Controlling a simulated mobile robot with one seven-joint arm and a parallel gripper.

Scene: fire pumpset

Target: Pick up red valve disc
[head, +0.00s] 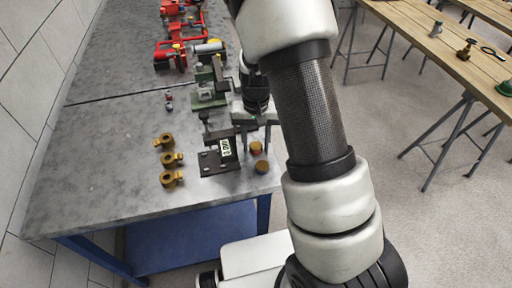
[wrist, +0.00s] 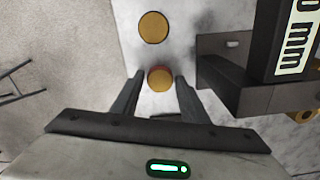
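The reddish-topped disc (head: 256,147), which I take to be the red valve disc, stands on the grey workbench near its right edge. In the wrist view the disc (wrist: 160,80) shows an orange-yellow body with a red upper edge. My gripper (head: 256,137) is open above the bench at this disc. In the wrist view my gripper (wrist: 159,76) has one finger on each side of it, with small gaps visible. I cannot tell the exact height of the fingertips.
A second, yellow-brown disc (head: 262,166) stands close by and shows in the wrist view (wrist: 153,27). A dark gauge block (head: 225,150) is just left of the gripper. Several brass fittings (head: 172,160) lie farther left. The workbench (head: 110,190) is bare at front left.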

